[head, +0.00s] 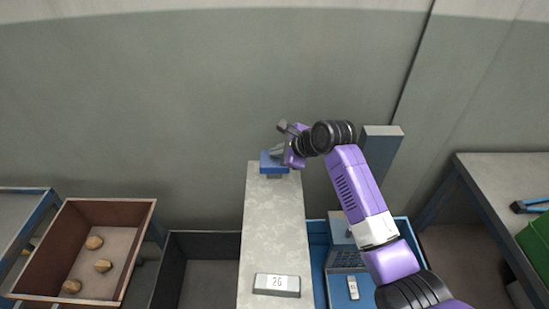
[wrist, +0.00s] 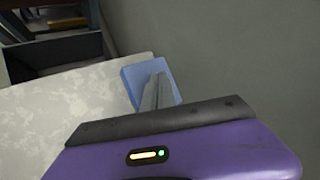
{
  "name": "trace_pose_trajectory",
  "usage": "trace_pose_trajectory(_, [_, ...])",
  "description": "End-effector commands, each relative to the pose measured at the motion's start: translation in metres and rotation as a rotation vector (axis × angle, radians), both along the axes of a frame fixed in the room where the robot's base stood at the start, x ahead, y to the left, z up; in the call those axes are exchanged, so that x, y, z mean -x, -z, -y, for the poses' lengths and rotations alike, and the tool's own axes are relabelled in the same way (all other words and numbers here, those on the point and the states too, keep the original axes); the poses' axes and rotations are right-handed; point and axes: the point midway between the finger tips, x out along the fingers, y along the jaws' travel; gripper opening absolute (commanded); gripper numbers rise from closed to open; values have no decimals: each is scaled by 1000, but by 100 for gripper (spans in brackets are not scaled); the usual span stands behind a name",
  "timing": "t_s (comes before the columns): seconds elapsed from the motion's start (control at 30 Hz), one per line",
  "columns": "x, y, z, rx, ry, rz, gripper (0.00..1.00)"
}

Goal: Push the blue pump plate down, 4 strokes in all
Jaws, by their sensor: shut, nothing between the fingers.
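The blue pump plate (head: 266,163) is at the far end of the narrow grey bench top (head: 270,225). A short dark stem shows under its near edge. My gripper (head: 276,152) is shut with nothing between its fingers. It is over the plate in the head view. In the wrist view the shut fingers (wrist: 156,94) overlap the right part of the blue plate (wrist: 137,75). I cannot tell whether the fingertips touch the plate or are just above it.
A grey block marked with a number (head: 277,285) lies at the near end of the bench top. A brown tray with three round tan pieces (head: 108,205) is at the left, beside a dark open bin (head: 172,270). A blue-grey post (head: 380,150) stands behind my arm. A wall is close behind the plate.

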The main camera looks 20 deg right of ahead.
Motion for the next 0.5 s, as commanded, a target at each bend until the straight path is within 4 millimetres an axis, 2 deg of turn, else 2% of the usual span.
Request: trace_pose_trajectory(0.5, [1, 7, 0, 0, -1, -3, 0])
